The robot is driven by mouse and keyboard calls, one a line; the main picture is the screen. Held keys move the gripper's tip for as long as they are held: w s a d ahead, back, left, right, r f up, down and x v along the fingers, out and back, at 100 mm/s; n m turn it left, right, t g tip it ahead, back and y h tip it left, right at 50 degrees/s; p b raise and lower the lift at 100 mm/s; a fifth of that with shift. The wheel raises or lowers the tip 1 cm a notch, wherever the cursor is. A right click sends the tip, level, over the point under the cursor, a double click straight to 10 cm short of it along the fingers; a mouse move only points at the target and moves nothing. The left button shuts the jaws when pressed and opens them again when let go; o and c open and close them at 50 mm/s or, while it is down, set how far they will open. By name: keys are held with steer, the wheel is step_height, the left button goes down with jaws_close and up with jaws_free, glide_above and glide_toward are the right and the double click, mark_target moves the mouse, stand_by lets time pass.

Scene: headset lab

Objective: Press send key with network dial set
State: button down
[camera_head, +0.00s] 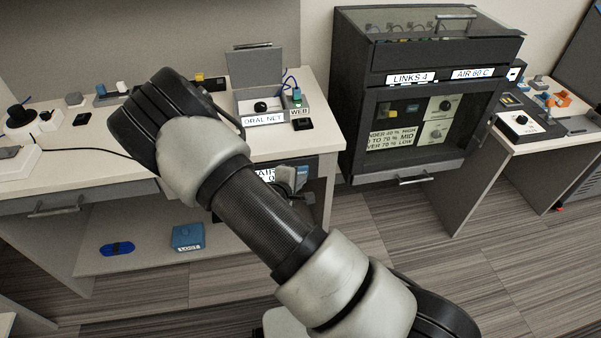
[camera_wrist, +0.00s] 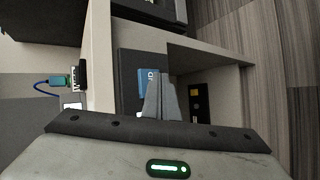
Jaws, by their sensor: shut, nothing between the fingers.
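A box labelled "ORAL NET" (camera_head: 263,120) stands on the left desk with its lid raised. A black dial (camera_head: 260,107) sits on it; its setting is too small to read. Beside it is a small unit marked "WEB" (camera_head: 299,112) with a green top; it also shows in the wrist view (camera_wrist: 75,78). No key marked send can be made out. My gripper (camera_wrist: 165,82) is shut and empty, in front of a dark unit with a blue panel (camera_wrist: 145,90) below the desk top. In the head view my arm partly hides this area.
A dark cabinet labelled "LINKS 4" (camera_head: 410,78) stands right of the desk. Another desk (camera_head: 520,137) with several devices is at far right. A blue box (camera_head: 187,237) lies on the low shelf. Striped floor (camera_head: 380,270) is open in front.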

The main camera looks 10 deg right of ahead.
steer(key=shift+w, duration=0.4)
stand_by(0.3)
steer(key=shift+s+p, duration=0.35)
steer(key=shift+s, duration=0.5)
steer(key=shift+s+p, duration=0.5)
steer(key=shift+s, duration=2)
steer(key=shift+a, duration=0.1)
